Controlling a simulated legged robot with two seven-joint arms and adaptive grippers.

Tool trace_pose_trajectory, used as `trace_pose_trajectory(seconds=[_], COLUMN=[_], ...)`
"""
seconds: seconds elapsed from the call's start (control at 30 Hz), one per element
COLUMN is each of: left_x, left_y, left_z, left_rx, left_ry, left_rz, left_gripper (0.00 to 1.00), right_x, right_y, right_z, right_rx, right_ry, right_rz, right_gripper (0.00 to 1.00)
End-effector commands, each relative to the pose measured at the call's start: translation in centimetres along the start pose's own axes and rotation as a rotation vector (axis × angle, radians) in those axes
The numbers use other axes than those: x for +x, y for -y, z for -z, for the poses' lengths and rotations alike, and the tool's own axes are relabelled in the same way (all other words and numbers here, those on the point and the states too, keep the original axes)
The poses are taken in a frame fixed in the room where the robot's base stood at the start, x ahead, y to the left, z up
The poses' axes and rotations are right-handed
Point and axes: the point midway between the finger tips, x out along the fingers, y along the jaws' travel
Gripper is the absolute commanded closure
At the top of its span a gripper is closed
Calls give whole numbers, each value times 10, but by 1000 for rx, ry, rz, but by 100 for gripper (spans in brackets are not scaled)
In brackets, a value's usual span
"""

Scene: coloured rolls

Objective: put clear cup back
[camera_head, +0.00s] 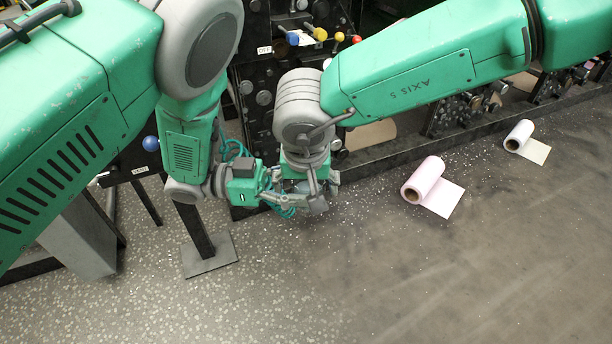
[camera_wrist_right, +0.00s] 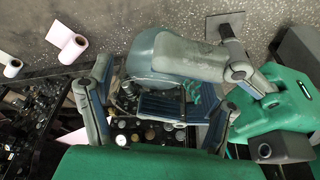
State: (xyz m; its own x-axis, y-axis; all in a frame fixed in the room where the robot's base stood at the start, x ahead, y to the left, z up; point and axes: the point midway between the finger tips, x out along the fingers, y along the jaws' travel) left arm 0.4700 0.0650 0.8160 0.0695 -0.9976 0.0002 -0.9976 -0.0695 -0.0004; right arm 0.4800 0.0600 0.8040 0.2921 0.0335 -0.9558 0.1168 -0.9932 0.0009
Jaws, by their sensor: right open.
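My right gripper (camera_head: 312,193) points down near the middle of the head view, above the floor beside the machine. In the right wrist view its fingers (camera_wrist_right: 153,112) stand apart, open. A rounded, grey-blue, see-through-looking thing (camera_wrist_right: 153,52), perhaps the clear cup, shows between and beyond these fingers. In the head view a small greyish patch (camera_head: 317,206) under the right gripper may be the same thing. My left gripper (camera_head: 284,200) reaches in from the left, close against the right one. Its fingers overlap the right gripper, so its grip is unclear. I cannot tell whether either gripper touches the cup.
A pink roll (camera_head: 424,180) and a white roll (camera_head: 520,136) lie partly unrolled on the grey floor at right. Black machinery (camera_head: 262,95) with coloured knobs stands behind the grippers. A metal post's foot plate (camera_head: 210,257) is at left. The front floor is clear.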

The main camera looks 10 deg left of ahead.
Motion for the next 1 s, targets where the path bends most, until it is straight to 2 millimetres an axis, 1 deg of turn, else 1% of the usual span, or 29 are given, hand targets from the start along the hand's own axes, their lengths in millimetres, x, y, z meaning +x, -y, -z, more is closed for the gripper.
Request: trace_pose_trajectory(seconds=[0.23,0.27,0.3,0.37,0.4,0.43,0.5,0.53,0.57,0.6,0.87,1.0], left_x=[0,0,0,0,0,0,1,1,1,1,0,-7], left_y=[0,0,0,0,0,0,0,0,0,0,0,1], left_z=[0,0,0,0,0,0,0,1,1,1,0,0], left_rx=[0,0,0,0,0,0,0,0,1,1,0,0], left_ry=[0,0,0,0,-1,-1,-2,-2,-2,-2,-1,-1], left_rz=[0,0,0,0,-1,-1,-2,-2,-2,-2,-1,2], left_gripper=[100,100,100,100,100,100,100,41,31,27,27,27], right_x=[1,1,1,1,1,1,0,0,0,0,1,1], right_y=[0,0,0,0,0,1,1,2,2,1,0,0], right_z=[0,0,0,0,0,0,0,0,0,0,0,0], right_rx=[0,0,0,0,0,0,-1,-1,-1,-1,0,0], right_ry=[0,0,0,0,0,0,0,-1,-1,-1,-1,-1], right_rz=[0,0,0,1,2,2,4,4,4,3,2,1], right_gripper=[26,29,44,65,79,83,83,83,83,83,83,83])
